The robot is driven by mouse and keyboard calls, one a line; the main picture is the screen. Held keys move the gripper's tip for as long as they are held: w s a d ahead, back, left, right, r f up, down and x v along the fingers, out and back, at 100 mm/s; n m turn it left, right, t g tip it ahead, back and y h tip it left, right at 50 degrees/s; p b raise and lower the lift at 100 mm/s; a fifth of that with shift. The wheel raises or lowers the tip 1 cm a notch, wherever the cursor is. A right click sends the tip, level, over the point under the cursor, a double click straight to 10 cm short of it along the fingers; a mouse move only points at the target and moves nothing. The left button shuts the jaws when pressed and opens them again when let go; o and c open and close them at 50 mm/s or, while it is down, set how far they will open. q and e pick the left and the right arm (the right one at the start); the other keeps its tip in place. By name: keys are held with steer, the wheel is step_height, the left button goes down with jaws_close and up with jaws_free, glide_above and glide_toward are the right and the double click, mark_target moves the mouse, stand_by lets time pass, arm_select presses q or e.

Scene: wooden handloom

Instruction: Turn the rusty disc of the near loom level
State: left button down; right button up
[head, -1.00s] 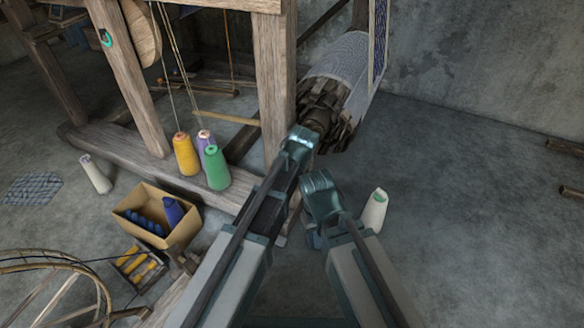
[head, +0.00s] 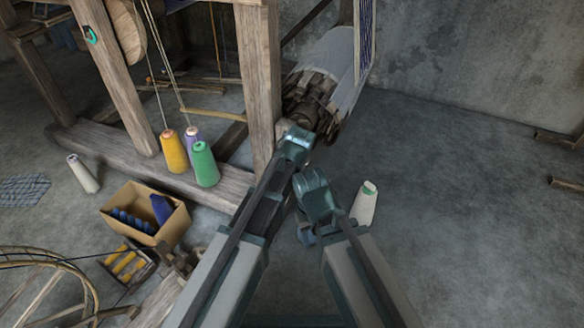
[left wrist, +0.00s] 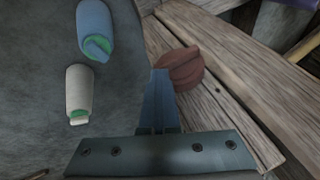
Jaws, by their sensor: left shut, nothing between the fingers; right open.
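A reddish-brown disc-like piece (left wrist: 182,68) sits against the near loom's wooden beam (left wrist: 218,75) in the left wrist view, and its rounded edge shows. Its exact tilt is hard to tell. My left gripper (left wrist: 158,80) is shut and empty; its fingertips appear just left of the disc, and I cannot tell whether they touch. In the head view my arms cover the disc and the left fingertips. My right gripper (head: 307,226) is open, mostly hidden under its own wrist, low beside the loom's corner post (head: 258,85).
Yellow (head: 174,152), purple and green (head: 205,165) cones stand on the loom's base beam. A cardboard box (head: 170,228) sits left.

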arm_select(q)
steer(key=shift+s+d+f, duration=0.25)
steer(key=shift+d, duration=0.1)
arm_select(e)
steer(key=shift+f, duration=0.2)
arm_select(q)
steer(key=shift+r, duration=0.1)
arm_select(e)
steer(key=shift+d+r, duration=0.1)
steer(key=shift+r, duration=0.05)
